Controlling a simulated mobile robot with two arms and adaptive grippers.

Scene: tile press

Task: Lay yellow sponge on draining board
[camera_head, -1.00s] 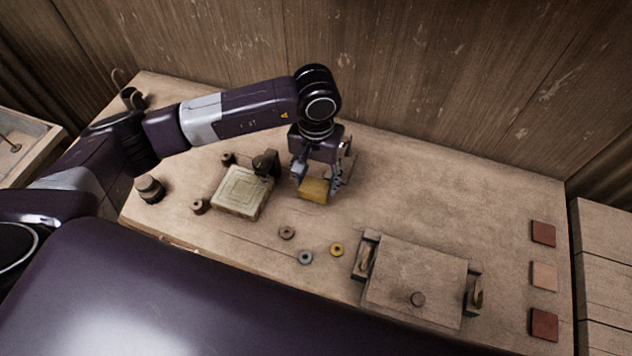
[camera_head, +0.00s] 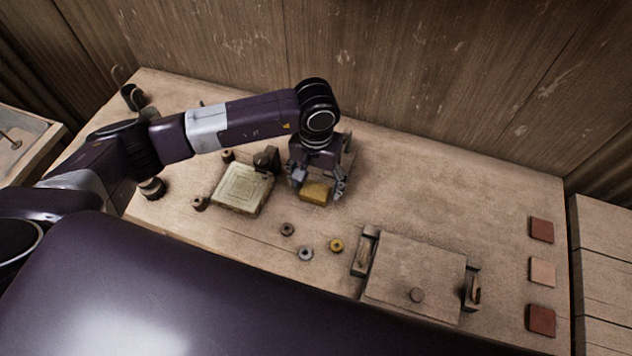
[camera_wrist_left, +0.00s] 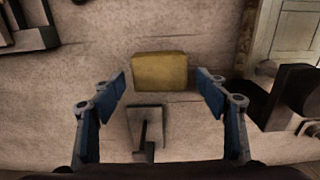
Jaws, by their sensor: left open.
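The yellow sponge (camera_head: 315,192) is a small block on the bench, right of a pale framed square block. My left gripper (camera_head: 319,185) is above and behind it, jaws open. In the left wrist view the sponge (camera_wrist_left: 160,71) shows whole, just ahead of the open fingertips (camera_wrist_left: 163,84), with bare bench visible between it and each finger. I cannot tell surely which thing is the draining board; a flat wooden board (camera_head: 415,275) with side handles and a round knob lies at the front right. My right gripper is not in view.
The pale framed block (camera_head: 241,191) with a dark post behind it stands left of the sponge. Red tile (camera_head: 541,230) and other tiles line the right edge. The bench's back right is clear.

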